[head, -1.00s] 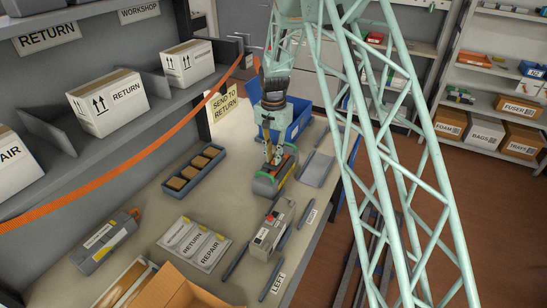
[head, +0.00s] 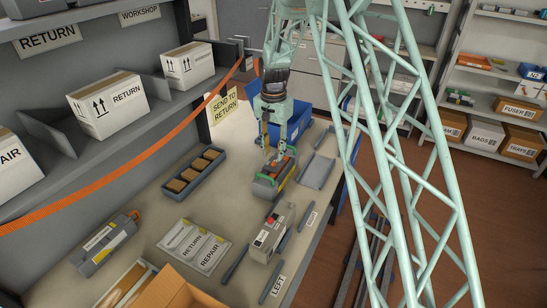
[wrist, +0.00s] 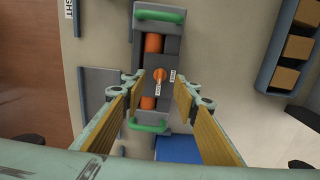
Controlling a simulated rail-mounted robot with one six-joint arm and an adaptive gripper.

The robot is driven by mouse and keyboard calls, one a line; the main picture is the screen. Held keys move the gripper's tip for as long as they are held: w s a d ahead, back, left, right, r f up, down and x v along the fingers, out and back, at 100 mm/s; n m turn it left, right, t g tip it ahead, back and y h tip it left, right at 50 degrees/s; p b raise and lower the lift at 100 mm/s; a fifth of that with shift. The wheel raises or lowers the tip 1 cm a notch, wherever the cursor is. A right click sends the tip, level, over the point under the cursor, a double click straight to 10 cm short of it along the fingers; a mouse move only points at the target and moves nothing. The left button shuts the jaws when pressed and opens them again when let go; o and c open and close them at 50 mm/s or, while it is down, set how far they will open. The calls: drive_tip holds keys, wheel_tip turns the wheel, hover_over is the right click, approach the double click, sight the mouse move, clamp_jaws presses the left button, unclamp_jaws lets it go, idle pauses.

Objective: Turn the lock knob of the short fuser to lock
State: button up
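The short fuser, a grey unit with green end handles and orange rollers (wrist: 153,43), lies on the bench below my gripper; in the head view it (head: 266,187) sits near the bench's right edge. Its orange lock knob (wrist: 159,74) is near the middle of its top, with two small white labels beside it, too small to read surely. My gripper (wrist: 158,86) is open, pointing down, with one finger on each side of the knob and a gap to it. In the head view my gripper (head: 273,157) is over the fuser and hides part of it.
A blue bin (head: 292,119) stands behind the fuser and a dark tray of brown boxes (head: 170,189) to its left. A grey device with a red button (head: 268,240) lies in front. Another grey unit (head: 100,247) lies at left.

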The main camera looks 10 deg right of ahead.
sight(274, 162)
wheel_tip(274, 162, up, 8)
idle(0.5)
drive_tip(key=shift+r, duration=0.1)
drive_tip(key=s+r+n+t+b, duration=0.2)
drive_tip(key=s+r+n, duration=0.2)
drive_tip(key=s+r, duration=2.05)
drive_tip(key=s+n+t+b, duration=0.1)
drive_tip(key=s+n, duration=0.3)
drive_tip(key=s, duration=2.9)
drive_tip(key=shift+t, duration=0.5)
